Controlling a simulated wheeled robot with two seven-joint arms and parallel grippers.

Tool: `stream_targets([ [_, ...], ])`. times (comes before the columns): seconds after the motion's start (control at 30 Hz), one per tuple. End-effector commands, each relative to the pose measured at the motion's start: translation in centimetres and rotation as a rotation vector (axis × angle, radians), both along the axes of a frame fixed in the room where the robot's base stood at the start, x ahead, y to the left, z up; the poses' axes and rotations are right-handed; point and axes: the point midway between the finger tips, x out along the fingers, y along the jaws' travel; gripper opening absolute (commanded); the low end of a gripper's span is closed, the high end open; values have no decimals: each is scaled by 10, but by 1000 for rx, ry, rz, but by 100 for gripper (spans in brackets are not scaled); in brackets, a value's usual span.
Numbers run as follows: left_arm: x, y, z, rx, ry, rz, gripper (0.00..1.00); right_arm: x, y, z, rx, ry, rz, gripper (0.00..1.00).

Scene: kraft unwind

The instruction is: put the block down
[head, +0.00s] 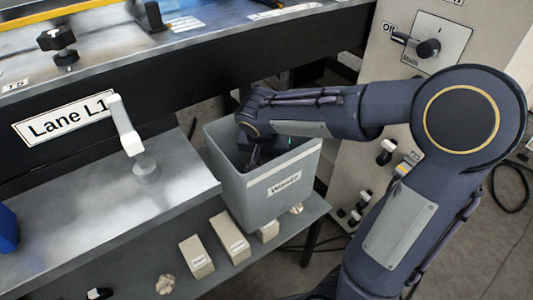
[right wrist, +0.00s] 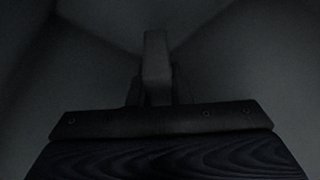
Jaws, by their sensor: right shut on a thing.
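My right gripper (head: 252,162) is down inside a grey bin (head: 275,208) with a label on its front. In the right wrist view the gripper (right wrist: 156,88) points down into the dark bin. It is shut on a narrow block (right wrist: 155,55), which looks grey in the shadow and extends beyond the fingers. The bin's walls and inner corners surround it. I cannot tell whether the block touches the bin floor. In the head view the held block is hidden or too dark to make out. My left gripper is not in view.
Pale blocks (head: 197,257) stand on the lower shelf (head: 185,285) in front of the bin. A metal ledge (head: 70,225) with a white lever (head: 124,125) is at left, under a "Lane L1" sign (head: 66,116). A switch panel (head: 437,42) stands at right.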

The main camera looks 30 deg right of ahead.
Motion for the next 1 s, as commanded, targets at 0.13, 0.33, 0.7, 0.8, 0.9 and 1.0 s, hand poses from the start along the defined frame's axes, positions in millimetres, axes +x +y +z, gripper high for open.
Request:
stream_targets([
  [0.13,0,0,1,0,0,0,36,0,0,1,0,0,0,32],
  [0.33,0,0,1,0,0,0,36,0,0,1,0,0,0,40],
  [0.7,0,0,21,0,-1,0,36,-1,2,24,0,-4,0,40],
  [0.8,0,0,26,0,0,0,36,-8,8,46,1,-6,2,40],
  [0.9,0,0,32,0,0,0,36,-15,14,68,1,-5,2,40],
  [1.0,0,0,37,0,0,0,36,-22,19,88,1,-5,2,40],
])
